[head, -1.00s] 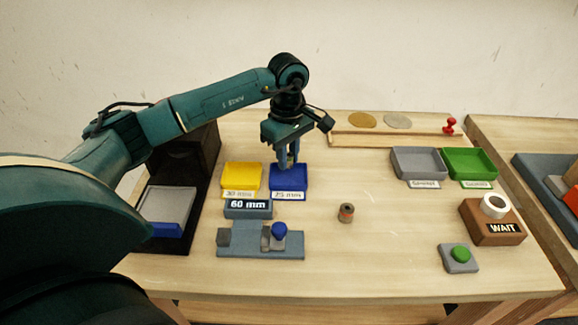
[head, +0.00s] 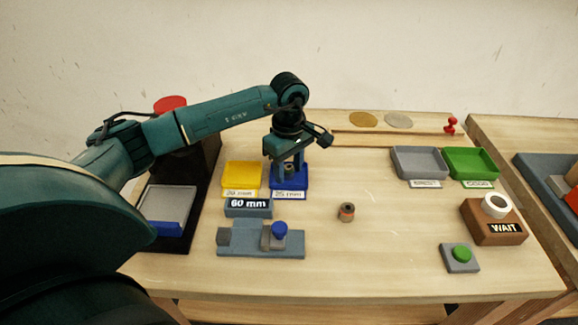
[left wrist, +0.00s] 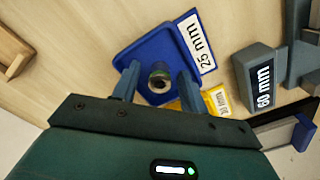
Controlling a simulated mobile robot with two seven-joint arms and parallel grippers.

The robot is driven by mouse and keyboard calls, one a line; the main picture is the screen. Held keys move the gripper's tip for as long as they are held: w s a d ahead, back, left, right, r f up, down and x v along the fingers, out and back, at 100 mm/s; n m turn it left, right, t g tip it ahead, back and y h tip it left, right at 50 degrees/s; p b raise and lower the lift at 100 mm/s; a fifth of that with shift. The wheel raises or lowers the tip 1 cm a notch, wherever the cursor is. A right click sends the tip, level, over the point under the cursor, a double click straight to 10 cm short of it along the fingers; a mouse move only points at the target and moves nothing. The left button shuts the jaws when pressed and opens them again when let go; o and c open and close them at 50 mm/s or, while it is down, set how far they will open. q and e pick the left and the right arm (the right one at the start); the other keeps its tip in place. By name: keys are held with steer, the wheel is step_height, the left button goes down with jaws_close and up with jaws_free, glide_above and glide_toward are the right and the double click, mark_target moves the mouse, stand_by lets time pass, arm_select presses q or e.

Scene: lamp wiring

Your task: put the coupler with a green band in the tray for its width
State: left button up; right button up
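The green-banded coupler (left wrist: 160,78) stands in the blue tray (left wrist: 128,56) labelled 25 mm, seen in the left wrist view. In the head view the coupler (head: 290,169) shows small between the fingers, over the blue tray (head: 290,187). My left gripper (head: 289,172) is low at this tray. Its fingers (left wrist: 158,82) are spread on both sides of the coupler, with gaps visible. The yellow tray (head: 242,176) stands beside the blue one; its label looks like 30 mm. My right gripper is not in view.
A coupler with an orange-red band (head: 346,212) stands on the open table. A gauge with a 60 mm display (head: 248,206) and a blue-knobbed fixture (head: 262,242) are in front of the trays. Grey (head: 418,161) and green (head: 470,162) trays and a WAIT box (head: 494,224) are at right.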

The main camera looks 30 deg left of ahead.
mark_target(289, 167)
arm_select(q)
step_height(289, 167, up, 12)
steer(key=shift+r, duration=0.15)
stand_by(0.5)
stand_by(0.4)
